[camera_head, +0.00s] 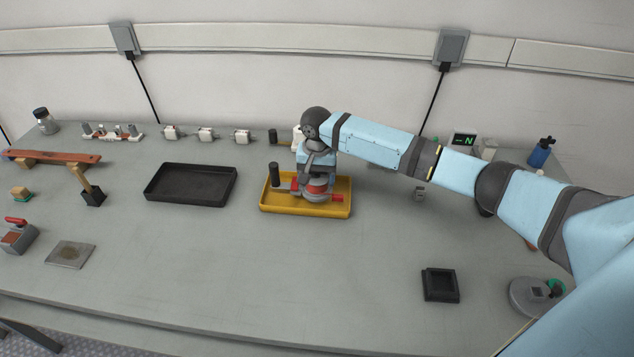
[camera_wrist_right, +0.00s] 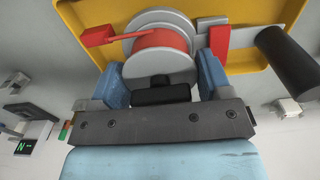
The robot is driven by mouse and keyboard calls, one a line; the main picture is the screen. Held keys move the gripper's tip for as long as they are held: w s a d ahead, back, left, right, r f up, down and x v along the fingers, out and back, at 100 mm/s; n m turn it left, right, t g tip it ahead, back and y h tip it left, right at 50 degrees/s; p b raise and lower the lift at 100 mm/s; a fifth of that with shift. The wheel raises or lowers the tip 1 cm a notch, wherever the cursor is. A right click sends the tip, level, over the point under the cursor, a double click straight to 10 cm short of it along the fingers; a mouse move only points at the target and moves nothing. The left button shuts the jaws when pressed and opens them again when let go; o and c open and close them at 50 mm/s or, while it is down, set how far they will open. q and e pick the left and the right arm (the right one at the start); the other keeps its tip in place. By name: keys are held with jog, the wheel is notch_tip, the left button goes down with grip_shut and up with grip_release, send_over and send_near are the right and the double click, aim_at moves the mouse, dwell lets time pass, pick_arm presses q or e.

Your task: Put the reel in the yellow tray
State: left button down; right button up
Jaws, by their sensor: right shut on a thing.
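The yellow tray (camera_head: 303,212) stands in the middle of the bench; its floor and rim also show in the right wrist view (camera_wrist_right: 72,12). The reel (camera_head: 317,189) has grey flanges and a red winding, and it also shows in the right wrist view (camera_wrist_right: 160,45). It is within the tray's outline; whether it touches the floor I cannot tell. A red end piece (camera_wrist_right: 98,37) runs off it, and a grey bar with a black handle (camera_wrist_right: 290,58) is beside it. My right gripper (camera_head: 317,176) points down, its blue fingers shut on the reel. My left gripper is not in view.
An empty black tray (camera_head: 190,201) lies left of the yellow tray. Several white fuse holders (camera_head: 206,134) line the back. A small black square tray (camera_head: 440,286) and a round grey device (camera_head: 533,296) are at the front right. The front middle is clear.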

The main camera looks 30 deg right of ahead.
notch_tip(320, 180, down, 2)
jog(key=shift+f, duration=0.1)
jog(key=shift+f, duration=0.1)
jog(key=o, duration=1)
notch_tip(320, 180, up, 11)
jog(key=shift+r+p, duration=0.2)
jog(key=shift+p, duration=0.2)
jog(key=shift+r, duration=0.45)
